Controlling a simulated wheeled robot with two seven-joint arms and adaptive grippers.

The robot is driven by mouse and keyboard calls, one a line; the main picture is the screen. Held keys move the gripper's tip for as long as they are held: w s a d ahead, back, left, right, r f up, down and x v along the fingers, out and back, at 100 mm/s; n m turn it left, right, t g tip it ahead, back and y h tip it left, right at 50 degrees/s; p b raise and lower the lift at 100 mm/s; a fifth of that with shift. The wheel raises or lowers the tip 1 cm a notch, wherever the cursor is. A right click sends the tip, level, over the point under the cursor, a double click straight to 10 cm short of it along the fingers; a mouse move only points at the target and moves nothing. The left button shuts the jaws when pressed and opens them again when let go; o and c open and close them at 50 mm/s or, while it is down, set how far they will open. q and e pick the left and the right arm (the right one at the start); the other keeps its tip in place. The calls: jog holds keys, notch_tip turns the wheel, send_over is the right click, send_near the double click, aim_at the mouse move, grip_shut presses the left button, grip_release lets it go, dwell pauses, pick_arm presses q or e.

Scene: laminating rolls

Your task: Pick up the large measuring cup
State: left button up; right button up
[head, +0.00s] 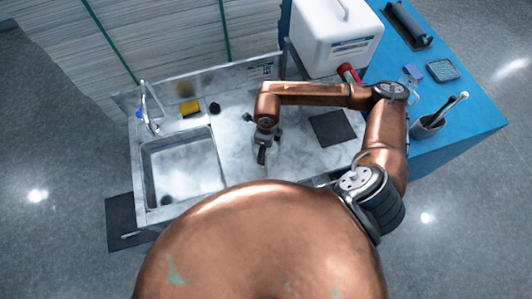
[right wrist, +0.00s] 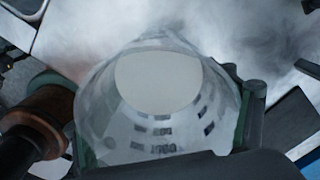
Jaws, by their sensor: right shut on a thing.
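The large measuring cup (right wrist: 160,84) is clear, with a pale round bottom and dark printed marks on its wall. It fills the middle of the right wrist view. My right gripper (right wrist: 166,120) is shut on it, with a finger against each side of the cup. In the head view my right gripper (head: 264,154) is over the steel counter, to the right of the sink basin. There the cup is mostly hidden by the gripper and wrist. I cannot tell whether the cup touches the counter. My left gripper is not in view.
The sink basin (head: 183,168) has a faucet (head: 150,112) and a yellow sponge (head: 189,108) behind it. A dark mat (head: 332,128) lies on the counter. A white canister (head: 335,35) and a cup with tools (head: 427,126) stand on the blue table (head: 455,118).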

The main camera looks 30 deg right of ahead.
jog(key=c, duration=0.9)
jog(key=shift+r, duration=0.1)
jog(key=shift+w+r, duration=0.1)
jog(key=shift+r, duration=0.15)
jog(key=shift+c, duration=0.7)
notch_tip(320, 180, up, 2)
jog(key=shift+b, duration=0.55)
jog(key=d+r, duration=0.1)
jog(key=s+d+r, duration=0.1)
jog(key=r, duration=0.1)
jog(key=s+d+r, duration=0.1)
jog(key=r, duration=0.1)
jog(key=shift+s+d+b, duration=0.15)
jog(key=shift+d+b, duration=0.15)
jog(key=shift+b, duration=0.1)
jog(key=s+d+r, duration=0.1)
jog(key=s+d, duration=0.1)
jog(key=s+d+r+b, duration=0.1)
jog(key=d+r, duration=0.1)
jog(key=d, duration=0.1)
jog(key=s+d+r, duration=0.2)
jog(key=d, duration=0.1)
jog(key=shift+s+r, duration=0.15)
jog(key=shift+s, duration=0.2)
jog(key=shift+c, duration=0.3)
